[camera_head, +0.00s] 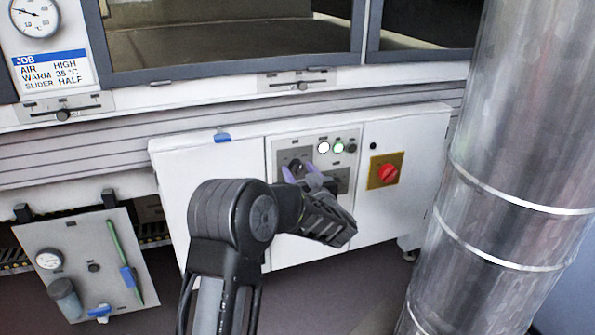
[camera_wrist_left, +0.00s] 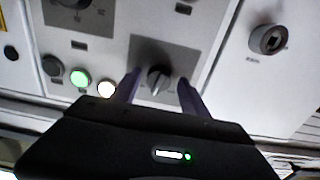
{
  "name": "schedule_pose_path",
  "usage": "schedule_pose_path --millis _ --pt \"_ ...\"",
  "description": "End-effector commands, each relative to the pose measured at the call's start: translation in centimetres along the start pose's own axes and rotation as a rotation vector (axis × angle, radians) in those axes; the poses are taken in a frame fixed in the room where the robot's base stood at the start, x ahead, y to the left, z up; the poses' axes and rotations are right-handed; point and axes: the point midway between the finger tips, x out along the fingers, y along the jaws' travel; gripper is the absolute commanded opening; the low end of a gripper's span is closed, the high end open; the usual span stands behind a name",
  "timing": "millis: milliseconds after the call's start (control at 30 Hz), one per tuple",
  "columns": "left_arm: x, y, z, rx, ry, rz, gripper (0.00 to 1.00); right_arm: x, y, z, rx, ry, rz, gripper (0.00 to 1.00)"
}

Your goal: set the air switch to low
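A dark rotary knob with a pale pointer line (camera_wrist_left: 160,80) sits on a grey plate (camera_wrist_left: 183,62) on the white control cabinet (camera_head: 412,135). Its label is too small to read, so I cannot tell for sure that it is the air switch. My left gripper (camera_head: 299,171) is at this panel. In the left wrist view its two purple fingers (camera_wrist_left: 159,90) stand apart, one on each side of the knob, with gaps visible. In the head view the gripper partly covers the knob. My right gripper is not in view.
A job card (camera_head: 50,70) reads air high, warm 35 °C, slider half. White (camera_head: 323,148) and green (camera_head: 338,147) lights glow beside the knob. A red switch (camera_head: 388,173) is to the right. A large metal duct (camera_head: 515,150) stands close on the right.

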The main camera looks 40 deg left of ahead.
Motion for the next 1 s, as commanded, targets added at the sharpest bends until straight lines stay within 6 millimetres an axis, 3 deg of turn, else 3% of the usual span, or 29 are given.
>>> schedule_pose_path --millis 600,833,1000 --pt "0.0 -0.09 0.04 0.0 0.0 -0.002 0.01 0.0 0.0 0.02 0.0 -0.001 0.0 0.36" --pt "0.01 -0.13 0.12 -0.023 0.0 -0.003 0.0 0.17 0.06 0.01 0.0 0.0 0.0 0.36" --pt "0.03 -0.15 0.23 -0.162 0.001 -0.005 0.0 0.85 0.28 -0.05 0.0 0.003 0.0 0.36"
